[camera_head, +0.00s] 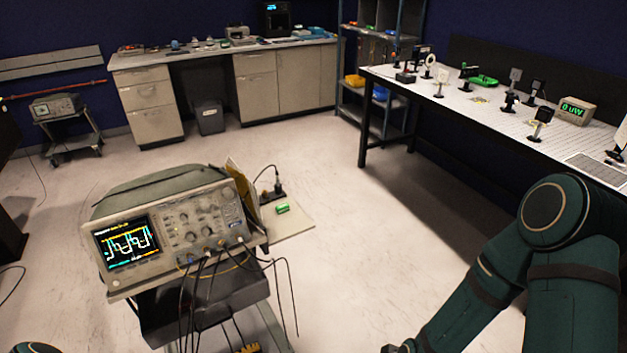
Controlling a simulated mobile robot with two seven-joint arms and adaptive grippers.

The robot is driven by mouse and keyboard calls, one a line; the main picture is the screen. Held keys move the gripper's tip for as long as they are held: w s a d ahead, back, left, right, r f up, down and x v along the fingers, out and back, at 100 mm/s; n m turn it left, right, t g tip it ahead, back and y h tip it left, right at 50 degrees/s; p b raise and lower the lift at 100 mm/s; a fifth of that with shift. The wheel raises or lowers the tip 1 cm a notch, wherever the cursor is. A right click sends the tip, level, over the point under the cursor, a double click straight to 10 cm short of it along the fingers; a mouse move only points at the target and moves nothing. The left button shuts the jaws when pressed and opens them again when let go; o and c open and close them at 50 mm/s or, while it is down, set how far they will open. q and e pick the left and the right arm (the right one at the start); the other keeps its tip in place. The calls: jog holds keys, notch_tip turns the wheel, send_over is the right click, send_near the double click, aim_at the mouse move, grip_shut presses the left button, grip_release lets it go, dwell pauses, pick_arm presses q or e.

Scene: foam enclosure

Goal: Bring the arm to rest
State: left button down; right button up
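My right arm, dark green, comes in at the lower right of the head view. It bends at a raised joint and runs down toward the bottom edge. Its gripper is out of the picture, below the frame. Only a small dark green piece of my own body shows at the bottom left corner. My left gripper is not in view. No object is seen in either hand.
An oscilloscope (172,228) with hanging cables stands on a cart in front, left of my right arm. An optics table (455,105) with several mounts and a power meter (574,111) is at right. Cabinets (151,102) and a bin (209,117) line the back. The middle floor (335,220) is clear.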

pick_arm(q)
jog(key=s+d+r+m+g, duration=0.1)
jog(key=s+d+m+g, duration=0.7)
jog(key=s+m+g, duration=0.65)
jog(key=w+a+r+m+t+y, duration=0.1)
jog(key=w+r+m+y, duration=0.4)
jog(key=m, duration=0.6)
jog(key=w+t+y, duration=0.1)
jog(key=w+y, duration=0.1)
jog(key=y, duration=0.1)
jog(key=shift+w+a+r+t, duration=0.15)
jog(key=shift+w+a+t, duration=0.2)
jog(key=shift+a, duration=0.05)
